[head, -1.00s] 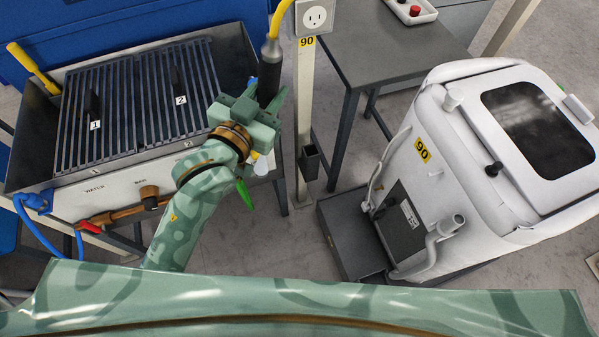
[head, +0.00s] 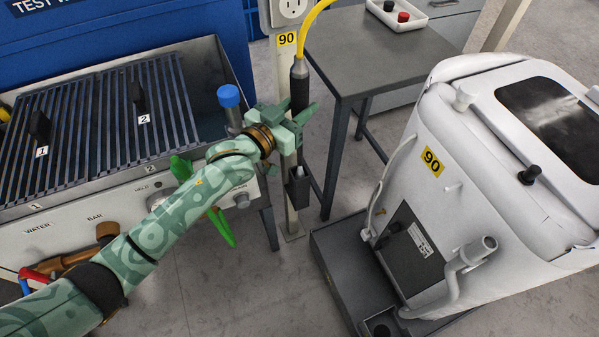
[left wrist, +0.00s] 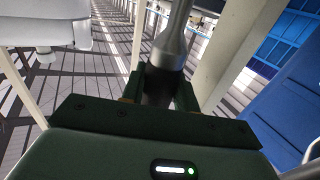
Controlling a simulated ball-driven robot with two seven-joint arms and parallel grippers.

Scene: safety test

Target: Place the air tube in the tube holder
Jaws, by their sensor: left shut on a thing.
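The air tube (head: 299,88) has a black and grey handle, with a yellow hose running up from its top. My left gripper (head: 297,122) is shut around the handle and holds it nearly upright in front of the post. The tube holder (head: 298,188) is a small black open-topped box on the post, just below my gripper. The tube's pale lower tip shows at the holder's mouth; I cannot tell how far inside it is. The left wrist view shows the tube's grey upper part (left wrist: 171,45) between the fingers. My right gripper is out of view.
A white post with an outlet (head: 290,10) and a yellow "90" tag stands behind the tube. A grated test sink (head: 205,150) is at left, with a blue-capped fitting (head: 229,96). A grey table (head: 375,55) stands behind, and a white machine (head: 470,190) at right.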

